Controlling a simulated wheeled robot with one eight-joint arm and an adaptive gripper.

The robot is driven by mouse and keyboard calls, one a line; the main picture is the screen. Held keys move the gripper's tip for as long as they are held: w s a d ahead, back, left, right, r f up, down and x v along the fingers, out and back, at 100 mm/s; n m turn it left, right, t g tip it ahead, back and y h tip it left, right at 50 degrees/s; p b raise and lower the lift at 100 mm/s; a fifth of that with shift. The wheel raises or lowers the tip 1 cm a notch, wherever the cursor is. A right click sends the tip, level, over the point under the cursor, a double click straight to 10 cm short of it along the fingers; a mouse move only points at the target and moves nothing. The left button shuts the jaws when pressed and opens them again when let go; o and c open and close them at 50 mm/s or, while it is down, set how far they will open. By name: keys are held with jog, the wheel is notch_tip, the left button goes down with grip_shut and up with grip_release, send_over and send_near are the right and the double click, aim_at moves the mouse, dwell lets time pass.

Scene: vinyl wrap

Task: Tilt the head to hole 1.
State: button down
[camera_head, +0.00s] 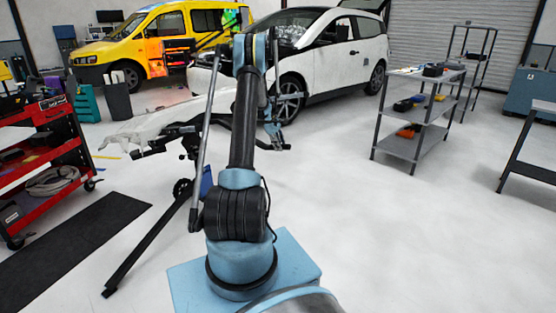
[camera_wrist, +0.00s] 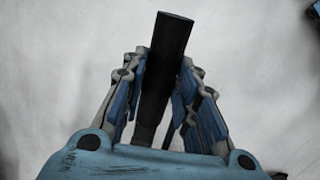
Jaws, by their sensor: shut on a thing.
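A dark stand (camera_head: 150,242) is left of my arm, with a long leg on the floor and a small wheel (camera_head: 182,188). A pale bumper-like panel (camera_head: 145,127) lies across its top. The stand's head (camera_head: 187,134) is partly hidden by my arm, and I cannot make out hole 1. My gripper (camera_head: 274,141) is low in front of the white car. In the wrist view my gripper (camera_wrist: 158,95) is shut on a black bar (camera_wrist: 172,45), which runs between the fingers and sticks out past them. I cannot tell which part the bar belongs to.
A white car (camera_head: 335,50) stands behind my gripper, with a yellow van (camera_head: 150,45) behind on the left. A red tool cart (camera_head: 50,150) is at the left and a grey shelf cart (camera_head: 405,145) at the right.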

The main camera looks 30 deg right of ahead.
jog(key=shift+g, duration=0.4)
jog(key=r, duration=0.5)
jog(key=shift+w+a+r, duration=0.2)
jog(key=shift+w+r, duration=0.1)
jog(key=shift+w, duration=0.05)
jog(key=shift+w+r+h, duration=0.15)
jog(key=shift+r+h, duration=0.15)
jog(key=shift+r, duration=0.1)
jog(key=c, duration=1.2)
grip_release()
jog(key=shift+r, duration=0.1)
jog(key=shift+c, duration=0.2)
jog(key=v, duration=1.1)
jog(key=shift+r, duration=0.3)
jog(key=shift+a, duration=0.25)
